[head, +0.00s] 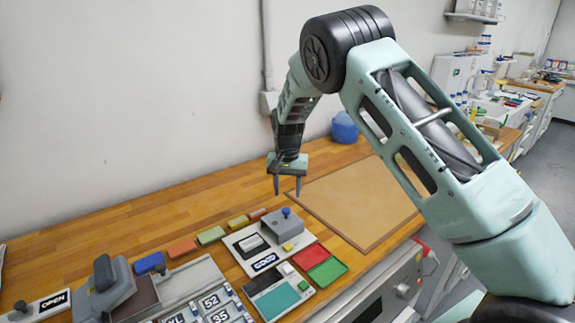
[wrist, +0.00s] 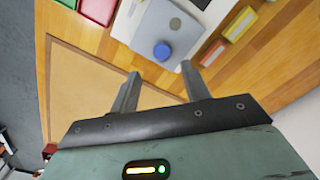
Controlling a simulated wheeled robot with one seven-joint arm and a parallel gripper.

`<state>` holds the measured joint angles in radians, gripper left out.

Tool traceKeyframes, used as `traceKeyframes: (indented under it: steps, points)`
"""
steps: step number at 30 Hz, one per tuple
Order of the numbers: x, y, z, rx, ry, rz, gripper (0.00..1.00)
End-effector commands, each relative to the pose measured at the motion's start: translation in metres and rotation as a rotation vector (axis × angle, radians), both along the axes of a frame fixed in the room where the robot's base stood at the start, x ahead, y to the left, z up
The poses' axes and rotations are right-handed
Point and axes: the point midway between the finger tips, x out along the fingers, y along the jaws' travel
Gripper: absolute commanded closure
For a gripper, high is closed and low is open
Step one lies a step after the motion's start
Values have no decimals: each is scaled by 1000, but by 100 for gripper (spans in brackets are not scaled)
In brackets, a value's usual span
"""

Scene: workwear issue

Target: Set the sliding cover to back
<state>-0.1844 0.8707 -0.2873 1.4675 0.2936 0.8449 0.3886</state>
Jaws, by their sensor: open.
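The sliding cover (head: 281,232) is a grey block with a blue knob (head: 286,212) on top. It sits at the right part of a white panel with a dark slot and a "COCO" label (head: 265,262). In the wrist view the grey cover (wrist: 182,28) and its blue knob (wrist: 162,50) lie just beyond the fingertips. My gripper (head: 287,191) is open and empty, pointing down above the bench behind the cover. In the wrist view the two fingers (wrist: 160,72) are spread, with the knob ahead between them and apart from them.
Red and green trays (head: 318,262) lie right of the cover. A tan board (head: 345,200) lies flat behind them. Small coloured blocks (head: 211,235) line the bench at left. A grey lever device (head: 107,283) stands at front left. A blue container (head: 344,127) stands at the back.

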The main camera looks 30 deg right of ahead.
Motion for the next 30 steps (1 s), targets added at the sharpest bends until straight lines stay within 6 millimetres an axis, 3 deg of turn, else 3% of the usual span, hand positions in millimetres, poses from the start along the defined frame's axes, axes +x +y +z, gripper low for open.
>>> traceKeyframes:
  steps: [9, 15, 30]
  points:
    - [1, 0, 71, 0, -6, 1, 53]
    - [1, -1, 100, -1, -4, 0, 53]
    - [0, -1, 110, -2, -1, 0, 53]
